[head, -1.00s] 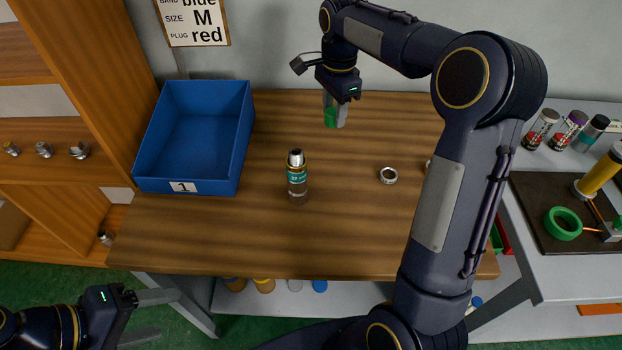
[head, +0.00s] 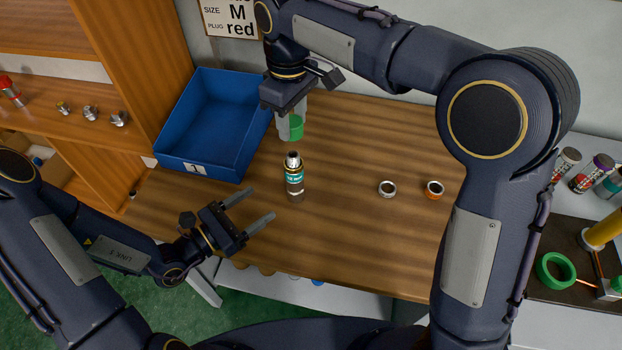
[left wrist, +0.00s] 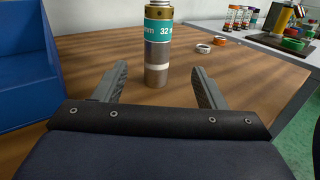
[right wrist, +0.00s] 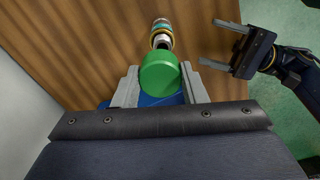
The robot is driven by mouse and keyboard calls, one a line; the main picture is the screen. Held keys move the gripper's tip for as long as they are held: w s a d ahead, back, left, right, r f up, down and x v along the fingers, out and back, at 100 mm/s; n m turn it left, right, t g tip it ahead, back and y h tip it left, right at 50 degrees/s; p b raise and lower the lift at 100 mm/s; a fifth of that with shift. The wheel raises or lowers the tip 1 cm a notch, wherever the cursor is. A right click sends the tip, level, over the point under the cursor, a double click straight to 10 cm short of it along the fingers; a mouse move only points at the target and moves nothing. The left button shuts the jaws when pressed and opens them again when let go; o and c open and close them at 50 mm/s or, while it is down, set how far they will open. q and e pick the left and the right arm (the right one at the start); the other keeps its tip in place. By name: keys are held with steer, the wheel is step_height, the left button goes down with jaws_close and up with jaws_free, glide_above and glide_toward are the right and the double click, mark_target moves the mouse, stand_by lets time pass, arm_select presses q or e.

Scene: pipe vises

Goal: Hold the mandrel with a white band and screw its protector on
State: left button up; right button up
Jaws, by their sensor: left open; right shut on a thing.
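The mandrel (head: 294,178) stands upright on the table, with a threaded metal top, a teal label and a grey lower body. In the left wrist view the mandrel (left wrist: 158,50) shows "32" on its label and a pale band low down. My left gripper (head: 262,205) is open and empty, level and pointing at the mandrel, which stands just beyond and between its fingertips. My right gripper (head: 289,124) points down above and slightly behind the mandrel, shut on the green protector (head: 296,127). The protector (right wrist: 160,74) is apart from the mandrel's top (right wrist: 161,40).
A blue bin (head: 215,125) marked 1 stands left of the mandrel. A side table holds a green ring (head: 555,270) and several tubes. The table between mandrel and rings is clear.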

mark_target(287, 184)
arm_select(q)
steer(key=shift+w+f+n, duration=0.15)
steer(key=shift+f+n, duration=0.2)
steer(key=shift+n, duration=0.05)
arm_select(e)
steer(key=shift+s+a+n, duration=0.15)
steer(key=shift+s+n, duration=0.05)
steer(key=shift+n, duration=0.1)
arm_select(q)
steer(key=x, duration=1.2)
jaws_close()
arm_select(e)
steer(key=shift+f, duration=2.45)
